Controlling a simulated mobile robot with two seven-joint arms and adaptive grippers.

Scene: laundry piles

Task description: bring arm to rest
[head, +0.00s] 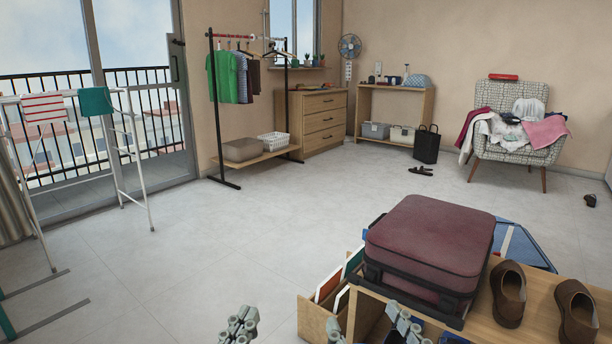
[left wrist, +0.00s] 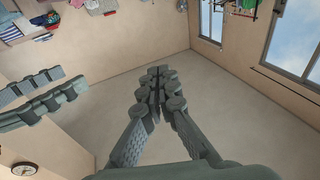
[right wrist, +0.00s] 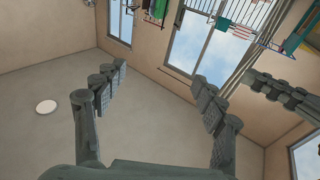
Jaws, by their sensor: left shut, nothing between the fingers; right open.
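My left gripper (head: 238,326) shows at the bottom edge of the head view, over bare floor left of the wooden bench. In the left wrist view (left wrist: 155,85) its fingers meet at the tips with nothing between them. My right gripper (head: 406,325) shows at the bottom edge of the head view, in front of the suitcase. In the right wrist view (right wrist: 160,82) its fingers are spread wide and empty. Each gripper also shows at the side of the other's wrist view. Most of both arms is hidden below the head view.
A maroon suitcase (head: 428,236) lies on the wooden bench (head: 470,332), with brown shoes (head: 508,293) to its right. An open drawer (head: 312,318) holds upright items. A drying rack (head: 128,150) stands left. A clothes-laden armchair (head: 512,140) is at the back. The middle floor is clear.

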